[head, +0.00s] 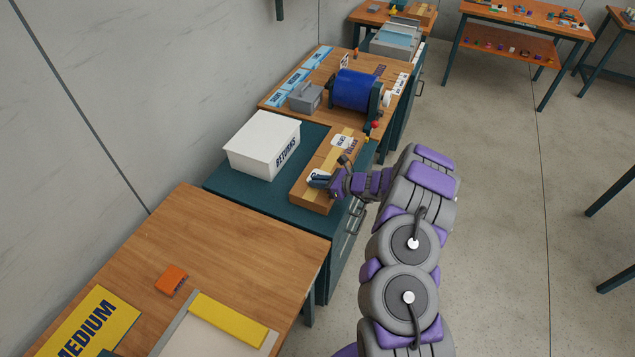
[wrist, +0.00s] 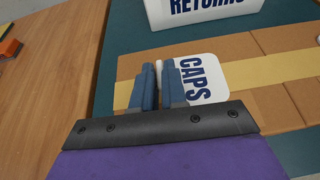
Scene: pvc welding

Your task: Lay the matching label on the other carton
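The near carton (head: 312,200) is brown with a tan tape strip and lies on the teal bench top; it also shows in the wrist view (wrist: 270,112). A white label reading CAPS (wrist: 203,80) is over this carton and its tape, looking flat. My gripper (wrist: 160,85) is at the label's left part, its blue fingers close together with a narrow white strip between them. I cannot tell whether they pinch the label or stand just over it. In the head view my gripper (head: 319,179) is low over the near carton. Another white label (head: 343,141) lies farther back on the cartons.
A white RETURNS bin (head: 262,146) stands close behind the cartons. A blue drum (head: 355,90), a grey box (head: 305,97) and blue cards (head: 293,79) are on the wooden bench beyond. The near wooden table (head: 225,232) has an orange item (head: 172,279) and a yellow MEDIUM sign (head: 90,325).

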